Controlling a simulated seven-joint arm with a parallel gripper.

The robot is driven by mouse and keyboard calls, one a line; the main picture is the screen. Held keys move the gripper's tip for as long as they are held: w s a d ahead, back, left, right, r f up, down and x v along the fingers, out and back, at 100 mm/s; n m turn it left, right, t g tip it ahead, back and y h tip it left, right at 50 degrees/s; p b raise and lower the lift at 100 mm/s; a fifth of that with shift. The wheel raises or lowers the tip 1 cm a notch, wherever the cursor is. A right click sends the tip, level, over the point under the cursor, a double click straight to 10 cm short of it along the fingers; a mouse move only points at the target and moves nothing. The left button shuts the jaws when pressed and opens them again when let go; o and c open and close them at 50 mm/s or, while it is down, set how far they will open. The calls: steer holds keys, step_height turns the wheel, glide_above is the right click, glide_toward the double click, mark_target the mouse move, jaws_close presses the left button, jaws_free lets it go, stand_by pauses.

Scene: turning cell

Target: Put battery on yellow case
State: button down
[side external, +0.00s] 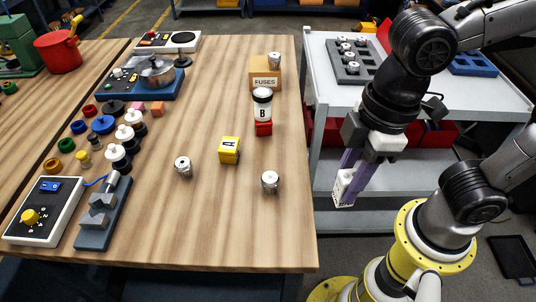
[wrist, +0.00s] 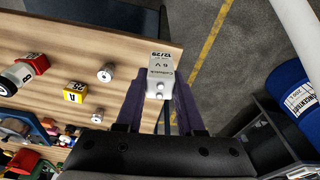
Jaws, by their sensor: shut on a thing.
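The yellow case (side external: 229,150), a small block marked A, stands on the table left of my gripper, well apart from the battery. It also shows in the wrist view (wrist: 75,92).
A red block (side external: 263,128) with a white, black-lidded cup (side external: 262,104) marked B stands behind the yellow case. Small metal cylinders stand near the case, one on the right (side external: 270,181) and one on the left (side external: 183,166). A FUSES box (side external: 265,77) stands farther back. The table's front right is clear.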

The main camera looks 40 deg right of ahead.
steer(key=shift+r, duration=0.15)
steer(key=w+a+r+n, duration=0.1)
steer(key=w+r, duration=0.2)
steer(key=m, duration=0.3)
glide_above(225, 144)
steer(key=f, duration=0.5)
steer(key=s+f, duration=0.1)
steer(key=f, duration=0.1)
steer(key=shift+d+f, duration=0.4)
steer(key=shift+w+f, duration=0.15)
steer(key=shift+f, duration=0.8)
steer(key=shift+w+f, duration=0.15)
steer(key=shift+f, duration=0.75)
steer(key=shift+f, duration=0.1)
